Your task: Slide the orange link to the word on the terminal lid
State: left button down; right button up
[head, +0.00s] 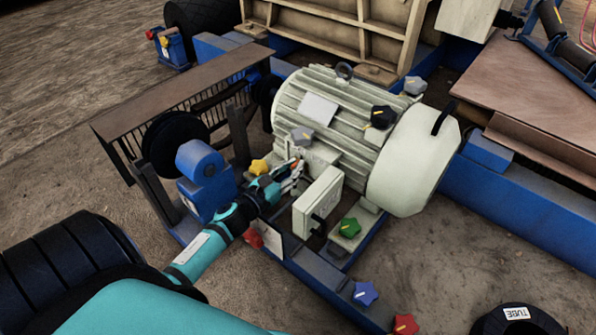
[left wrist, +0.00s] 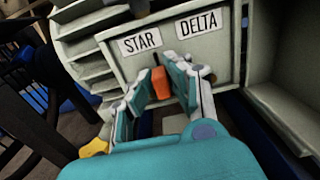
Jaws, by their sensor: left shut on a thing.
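The orange link (left wrist: 161,82) is a small upright block on the pale panel (left wrist: 172,58) of the motor's terminal box. It sits below the gap between the white labels STAR (left wrist: 139,41) and DELTA (left wrist: 196,23), close to STAR's right end. My left gripper (left wrist: 158,88) is shut on the link, with one finger on each side. My right gripper is out of view.
A pale box-like part (head: 318,202) stands close to the gripper's right. Star-shaped knobs sit around: yellow (head: 259,167), green (head: 350,227), blue (head: 365,293) and red (head: 405,324). A blue bearing block (head: 205,180) is left of my wrist.

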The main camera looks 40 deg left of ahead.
pick_arm(q)
jog(key=c, duration=1.3)
grip_release()
jog(key=shift+a, duration=0.35)
jog(key=shift+d, duration=0.1)
jog(key=shift+s, duration=0.3)
jog(key=s, duration=0.7)
jog(key=s+a, duration=0.1)
jog(key=s, duration=0.3)
jog(key=shift+s, duration=0.2)
